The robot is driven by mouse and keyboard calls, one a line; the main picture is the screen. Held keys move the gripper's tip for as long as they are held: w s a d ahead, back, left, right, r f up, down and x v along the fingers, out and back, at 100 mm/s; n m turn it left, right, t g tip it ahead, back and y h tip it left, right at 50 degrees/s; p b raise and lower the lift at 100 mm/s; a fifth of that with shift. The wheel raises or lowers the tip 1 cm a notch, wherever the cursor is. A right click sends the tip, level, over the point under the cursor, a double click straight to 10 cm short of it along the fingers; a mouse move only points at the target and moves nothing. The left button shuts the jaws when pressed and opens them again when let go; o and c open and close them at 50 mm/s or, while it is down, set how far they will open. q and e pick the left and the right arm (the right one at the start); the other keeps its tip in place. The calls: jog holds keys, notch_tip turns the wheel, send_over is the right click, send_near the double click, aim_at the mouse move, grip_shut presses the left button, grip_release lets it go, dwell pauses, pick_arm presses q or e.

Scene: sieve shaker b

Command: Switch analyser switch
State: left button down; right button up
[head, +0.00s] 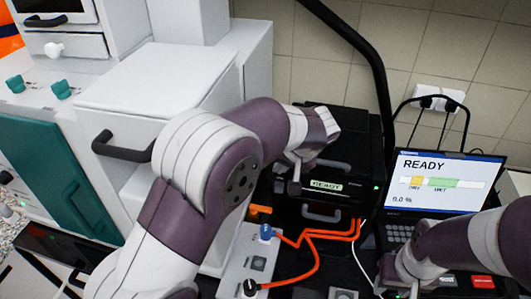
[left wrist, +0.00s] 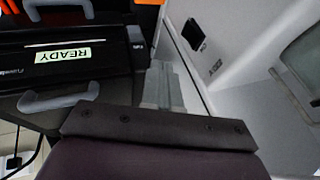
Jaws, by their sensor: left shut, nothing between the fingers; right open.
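The analyser appears to be the black box (head: 345,185) with a lit READY label and grey handles. It shows upside down in the left wrist view (left wrist: 75,75). A small dark block with tiny lettering, perhaps its switch (left wrist: 136,36), sits at the end of its front beside the label. My left gripper (head: 295,172) is shut and empty, at the left end of the analyser front. In the left wrist view its fingers (left wrist: 163,85) are close to that block; contact cannot be told. My right gripper (head: 391,272) is open, low at the right, its fingertips mostly hidden.
A screen (head: 442,182) reads READY and 0.0 %. A grey box (head: 236,277) with orange cables stands below the analyser. A white cabinet (head: 140,80) with a black handle is at the left. A black bent tube (head: 365,50) rises behind.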

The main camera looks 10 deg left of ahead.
pick_arm(q)
jog(key=w+a+f+n+b, duration=0.1)
jog(key=w+a+f+b, duration=0.1)
jog(key=a+f, duration=0.6)
jog(key=shift+w+f, duration=0.55)
jog(key=shift+f, duration=0.15)
pick_arm(e)
jog(key=shift+s+d+f, duration=0.1)
jog(key=shift+f, duration=0.5)
jog(key=shift+s+d+f, duration=0.1)
jog(key=shift+f, duration=0.5)
